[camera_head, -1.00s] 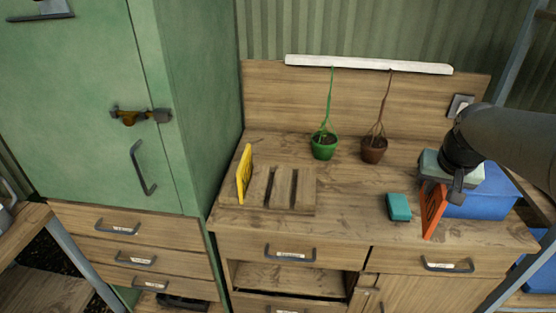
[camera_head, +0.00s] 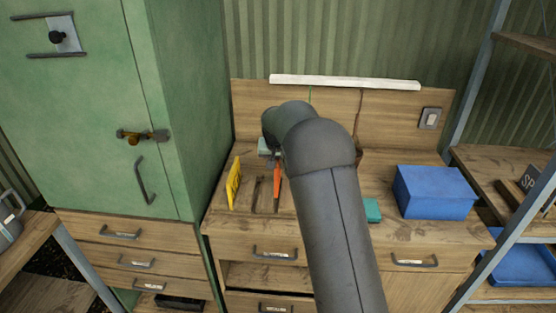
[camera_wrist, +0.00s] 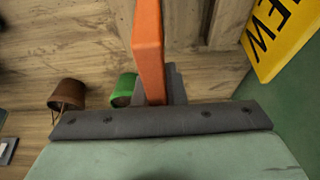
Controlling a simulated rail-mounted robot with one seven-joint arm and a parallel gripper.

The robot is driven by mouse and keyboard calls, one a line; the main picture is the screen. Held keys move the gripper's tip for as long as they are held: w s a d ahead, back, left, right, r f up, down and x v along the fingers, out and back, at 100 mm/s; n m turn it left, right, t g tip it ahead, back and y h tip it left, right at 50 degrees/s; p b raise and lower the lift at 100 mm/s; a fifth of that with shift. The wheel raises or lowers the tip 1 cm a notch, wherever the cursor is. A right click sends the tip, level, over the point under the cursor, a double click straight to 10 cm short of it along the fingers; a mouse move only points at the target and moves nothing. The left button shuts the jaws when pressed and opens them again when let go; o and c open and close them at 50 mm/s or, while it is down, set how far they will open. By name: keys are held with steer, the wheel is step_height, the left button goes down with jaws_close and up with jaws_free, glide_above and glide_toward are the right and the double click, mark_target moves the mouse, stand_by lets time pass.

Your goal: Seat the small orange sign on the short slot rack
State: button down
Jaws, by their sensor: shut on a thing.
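The small orange sign (camera_head: 278,186) is upright and nearly edge-on at the short slot rack (camera_head: 258,197), to the right of the yellow sign (camera_head: 234,183). I cannot tell whether its lower edge is inside a slot or above it. My gripper (camera_wrist: 150,92) is shut on the orange sign, which also shows in the wrist view (camera_wrist: 148,45). The yellow sign stands at the rack's left end and shows at the top right of the wrist view (camera_wrist: 285,35). My arm hides the rack's right part in the head view.
A teal block (camera_head: 372,210) and a blue box (camera_head: 435,192) sit on the worktop to the right. A green cabinet (camera_head: 185,110) rises at the left.

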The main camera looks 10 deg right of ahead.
steer(key=shift+f+b, duration=1.8)
steer(key=shift+f, duration=1.3)
steer(key=shift+f+b, duration=0.25)
steer(key=shift+b, duration=0.05)
steer(key=c, duration=1.4)
jaws_free()
steer(key=shift+r, duration=0.1)
steer(key=b+v, duration=0.2)
steer(key=v, duration=1.5)
steer(key=shift+a+r, duration=0.1)
steer(key=shift+r, duration=0.05)
steer(key=s+f+n+g, duration=0.1)
steer(key=s+f, duration=0.3)
steer(key=s, duration=0.9)
steer(key=s+f+n+g, duration=0.1)
steer(key=s+f, duration=0.3)
steer(key=s, duration=1)
steer(key=s+d+f+n+g+y, duration=0.1)
steer(key=s+f, duration=0.4)
steer(key=s, duration=0.8)
steer(key=shift+s+g, duration=0.2)
steer(key=shift+g, duration=0.3)
